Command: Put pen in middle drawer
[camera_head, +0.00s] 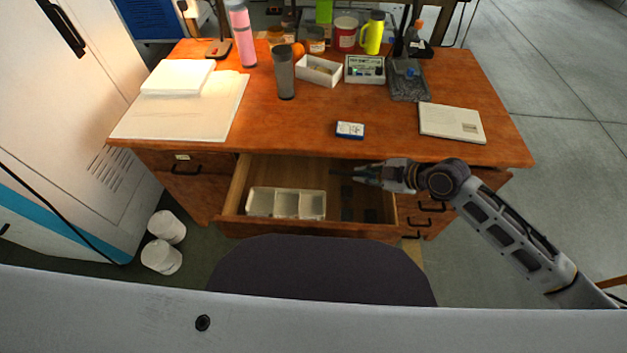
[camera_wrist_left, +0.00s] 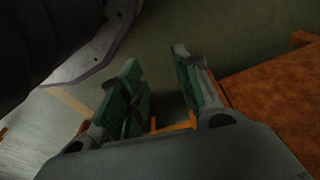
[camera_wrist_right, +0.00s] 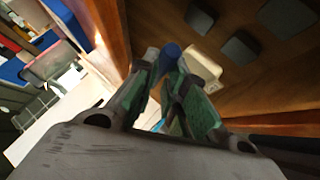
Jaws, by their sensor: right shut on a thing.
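The middle drawer (camera_head: 310,227) of the wooden desk is pulled open in the head view. My right gripper (camera_head: 345,172) is over the right part of the drawer, near the desk's front edge. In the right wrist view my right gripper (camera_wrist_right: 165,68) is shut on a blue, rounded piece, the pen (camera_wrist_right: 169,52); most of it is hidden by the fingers. A pale block-like thing (camera_wrist_right: 203,68) shows just behind the fingertips; I cannot tell what it is. My left gripper (camera_wrist_left: 155,75) is open and empty in the left wrist view, and is outside the head view.
A white compartment organizer (camera_head: 286,203) fills the drawer's left part. Several dark flat squares (camera_head: 347,214) lie in its right part. A chair back (camera_head: 320,272) stands close before the drawer. A small blue-and-white box (camera_head: 350,130) and a notebook (camera_head: 451,123) lie on the desk.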

